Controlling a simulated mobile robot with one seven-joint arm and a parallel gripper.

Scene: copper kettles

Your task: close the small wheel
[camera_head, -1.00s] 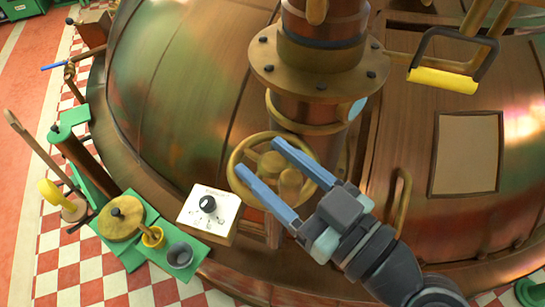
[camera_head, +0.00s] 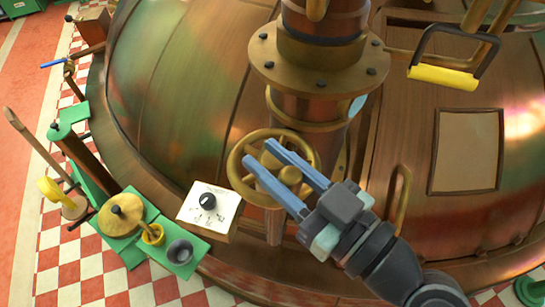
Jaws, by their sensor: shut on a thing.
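The small wheel (camera_head: 236,150) is a brass handwheel with a round hub, standing in front of the copper pipe on the kettle. My gripper (camera_head: 257,160) reaches it from the lower right. Its two long blue fingers lie over the wheel, tips near the hub and left part. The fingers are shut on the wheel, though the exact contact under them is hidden.
A white box with a black dial (camera_head: 207,203) stands just left below the wheel. A copper pipe with a bolted flange (camera_head: 318,68) rises behind it. A yellow-handled lever (camera_head: 444,77) hangs at upper right. Green stands with pots (camera_head: 180,252) fill the lower left.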

